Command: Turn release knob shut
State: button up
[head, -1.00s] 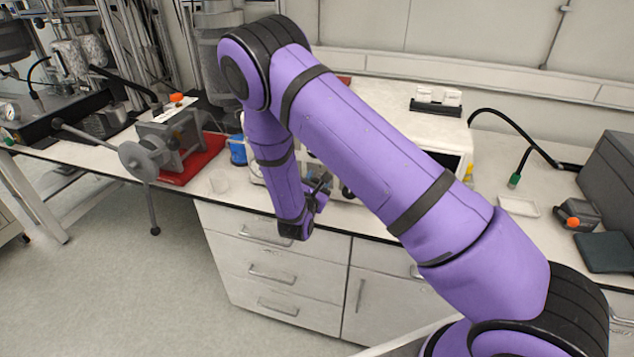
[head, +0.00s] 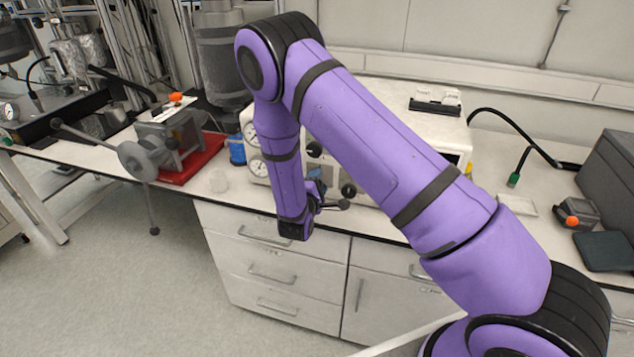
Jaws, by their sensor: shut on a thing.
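The white control box (head: 402,110) stands on the bench behind my arm. Its front has round gauges (head: 250,132) at the left and dark knobs, an upper one (head: 314,150) and a lower one (head: 348,189). My gripper (head: 322,204) is low at the box's front, partly hidden by my purple wrist. It is shut on a small dark knob (head: 343,205) on a thin stem, apparently the release knob. The fingertips are too small to see clearly, and I cannot tell how far the knob is turned.
A grey clamp device with a long-armed handwheel (head: 146,158) stands on a red base (head: 196,161) at the left. Drawers (head: 270,270) lie below the bench edge. A small tray (head: 518,205) is at the right.

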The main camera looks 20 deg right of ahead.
jog(key=m, duration=0.4)
jog(key=shift+f+m, duration=0.1)
jog(key=shift+m, duration=0.2)
jog(key=shift+s+f+m, duration=0.1)
jog(key=shift+m, duration=1.8)
jog(key=o, duration=0.9)
jog(key=v, duration=1)
jog(key=shift+s+a, duration=0.2)
jog(key=shift+s, duration=0.1)
